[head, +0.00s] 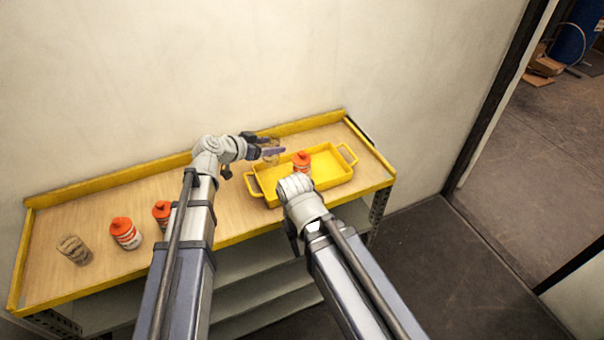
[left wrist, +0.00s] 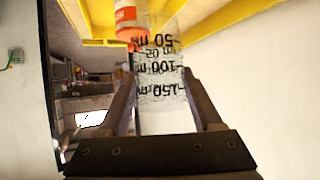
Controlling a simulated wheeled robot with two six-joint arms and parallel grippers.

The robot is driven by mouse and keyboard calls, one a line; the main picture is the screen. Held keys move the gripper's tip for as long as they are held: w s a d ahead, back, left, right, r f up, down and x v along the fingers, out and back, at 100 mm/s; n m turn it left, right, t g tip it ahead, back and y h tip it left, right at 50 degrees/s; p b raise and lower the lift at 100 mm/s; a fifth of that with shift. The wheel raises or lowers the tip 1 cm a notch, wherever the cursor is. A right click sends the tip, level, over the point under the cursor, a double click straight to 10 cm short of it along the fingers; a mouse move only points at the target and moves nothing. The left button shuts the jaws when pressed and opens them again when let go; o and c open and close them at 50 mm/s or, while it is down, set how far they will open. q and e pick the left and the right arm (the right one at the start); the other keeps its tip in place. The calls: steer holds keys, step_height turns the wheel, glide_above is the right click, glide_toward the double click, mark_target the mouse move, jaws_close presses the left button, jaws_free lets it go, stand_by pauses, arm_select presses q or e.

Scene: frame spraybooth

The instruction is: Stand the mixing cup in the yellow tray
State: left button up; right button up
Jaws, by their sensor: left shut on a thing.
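My left gripper (head: 270,147) is shut on the mixing cup (head: 272,158), a clear cup that shows faintly by the tray's back left corner. In the left wrist view the cup (left wrist: 162,85), with black measuring marks, sits between the two fingers (left wrist: 163,105). The yellow tray (head: 329,151) lies at the right end of the workbench, with handles at its ends. Whether the cup touches the tray cannot be told. My right arm's wrist is in front of the tray's near side; its gripper fingers are hidden.
An orange-capped bottle (head: 301,164) stands in the tray.

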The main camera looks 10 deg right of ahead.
arm_select(q)
steer(key=shift+s+d+r, duration=0.1)
steer(key=shift+s+d, duration=0.1)
steer(key=shift+d, duration=0.15)
step_height(320, 180, down, 10)
steer(key=b, duration=1)
steer(key=shift+f, duration=0.25)
steer(key=o, duration=1.3)
steer(key=shift+r, duration=0.1)
steer(key=shift+r, duration=0.2)
steer(key=p+v, duration=0.5)
steer(key=v, duration=0.6)
steer(key=shift+a, duration=0.2)
steer(key=shift+s+a+r+p, duration=0.15)
steer(key=shift+a+p, duration=0.15)
steer(key=shift+p, duration=0.05)
